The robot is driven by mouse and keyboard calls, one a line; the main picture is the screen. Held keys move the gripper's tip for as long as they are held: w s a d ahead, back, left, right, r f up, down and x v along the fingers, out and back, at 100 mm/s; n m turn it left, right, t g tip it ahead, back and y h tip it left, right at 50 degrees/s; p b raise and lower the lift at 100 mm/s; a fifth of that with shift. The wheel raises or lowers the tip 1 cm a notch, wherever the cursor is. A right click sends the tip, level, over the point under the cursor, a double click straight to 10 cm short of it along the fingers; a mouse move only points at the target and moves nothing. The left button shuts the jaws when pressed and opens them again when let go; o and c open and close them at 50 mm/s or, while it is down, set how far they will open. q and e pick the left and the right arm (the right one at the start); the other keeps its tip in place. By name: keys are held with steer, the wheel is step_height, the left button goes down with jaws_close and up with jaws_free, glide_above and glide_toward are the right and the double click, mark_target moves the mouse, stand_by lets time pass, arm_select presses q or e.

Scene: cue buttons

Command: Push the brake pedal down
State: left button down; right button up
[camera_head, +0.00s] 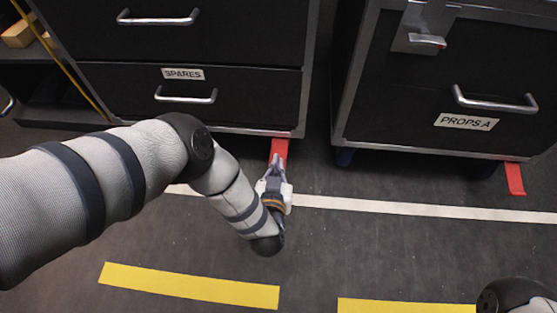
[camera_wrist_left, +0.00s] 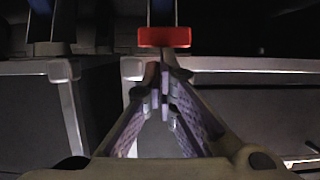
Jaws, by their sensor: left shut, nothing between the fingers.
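A red brake pedal (camera_head: 279,148) sticks out low from under the front right corner of the cabinet labelled SPARES. It also shows in the left wrist view as a red bar (camera_wrist_left: 164,37), just beyond the fingertips. My left gripper (camera_head: 277,160) is shut and empty, with its tips over or at the pedal's near end in the head view. In the left wrist view the closed fingers (camera_wrist_left: 160,80) point toward the red bar; I cannot tell whether they touch it. My right gripper is not in view.
A second red pedal (camera_head: 515,179) sticks out under the right cabinet, labelled PROPS A (camera_head: 467,121). A gap separates the two cabinets. The dark floor (camera_head: 400,250) carries a white line and yellow strips and is clear in front.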

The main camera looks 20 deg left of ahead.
arm_select(q)
steer(key=shift+s+f+b, duration=0.15)
steer(key=shift+f+b, duration=0.2)
steer(key=shift+f, duration=0.4)
steer(key=shift+s+f+b, duration=0.1)
steer(key=shift+f+b, duration=0.2)
steer(key=shift+f, duration=0.45)
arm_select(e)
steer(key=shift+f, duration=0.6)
